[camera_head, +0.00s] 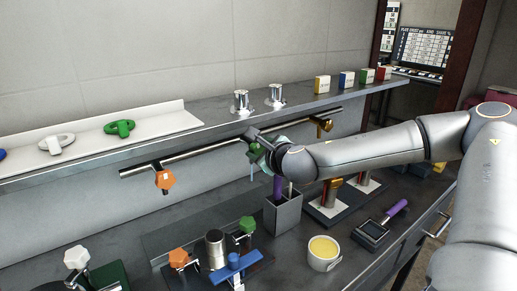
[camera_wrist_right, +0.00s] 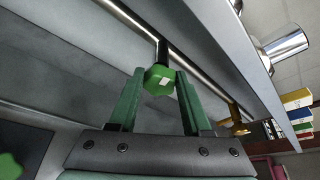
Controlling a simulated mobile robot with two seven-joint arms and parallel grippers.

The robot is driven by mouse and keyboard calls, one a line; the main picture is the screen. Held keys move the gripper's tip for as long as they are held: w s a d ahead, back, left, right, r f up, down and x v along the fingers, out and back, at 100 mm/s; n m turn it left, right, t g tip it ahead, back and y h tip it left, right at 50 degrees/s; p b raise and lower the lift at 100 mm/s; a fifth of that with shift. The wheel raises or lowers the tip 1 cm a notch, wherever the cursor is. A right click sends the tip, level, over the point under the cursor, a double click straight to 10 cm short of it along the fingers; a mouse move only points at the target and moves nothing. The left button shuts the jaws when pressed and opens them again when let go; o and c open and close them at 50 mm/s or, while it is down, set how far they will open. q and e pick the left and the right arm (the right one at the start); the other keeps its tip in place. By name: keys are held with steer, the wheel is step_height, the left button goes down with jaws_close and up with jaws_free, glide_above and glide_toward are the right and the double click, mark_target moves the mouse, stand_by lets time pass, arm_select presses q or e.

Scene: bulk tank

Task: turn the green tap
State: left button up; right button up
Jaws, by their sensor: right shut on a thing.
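The green tap (camera_wrist_right: 158,79) hangs under a metal pipe, and its faceted green knob with a pale square mark shows in the right wrist view. My right gripper (camera_wrist_right: 160,84) has its two green fingers on either side of this knob and is shut on it. In the head view my right gripper (camera_head: 258,153) is at the pipe below the shelf and mostly covers the tap. My left gripper is not in view.
An orange tap (camera_head: 165,180) and a gold tap (camera_head: 322,123) hang from the same pipe (camera_head: 205,151). Metal cups (camera_head: 241,103) and coloured boxes (camera_head: 346,79) stand on the shelf above. A grey holder (camera_head: 283,212) and a yellow-filled cup (camera_head: 323,254) stand below.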

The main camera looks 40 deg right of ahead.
steer(key=shift+d+r+m+y+p, duration=0.1)
steer(key=shift+r+m+y+p, duration=0.35)
steer(key=shift+p, duration=0.5)
jaws_close()
steer(key=shift+f+m+p, duration=0.1)
steer(key=shift+m+p, duration=0.25)
steer(key=shift+p, duration=0.05)
steer(key=shift+d+m+y, duration=0.1)
steer(key=shift+m+y, duration=0.15)
steer(key=shift+m, duration=0.15)
steer(key=shift+f+p, duration=0.2)
steer(key=shift+p, duration=0.15)
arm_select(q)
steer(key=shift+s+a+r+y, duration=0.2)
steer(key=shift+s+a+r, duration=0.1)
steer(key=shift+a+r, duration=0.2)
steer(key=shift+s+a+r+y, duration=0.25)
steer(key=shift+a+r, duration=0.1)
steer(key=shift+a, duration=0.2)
arm_select(e)
steer(key=shift+y, duration=0.3)
steer(key=o, duration=1.2)
jaws_free()
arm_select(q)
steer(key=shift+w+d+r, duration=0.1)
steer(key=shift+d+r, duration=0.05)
arm_select(e)
steer(key=shift+s, duration=0.1)
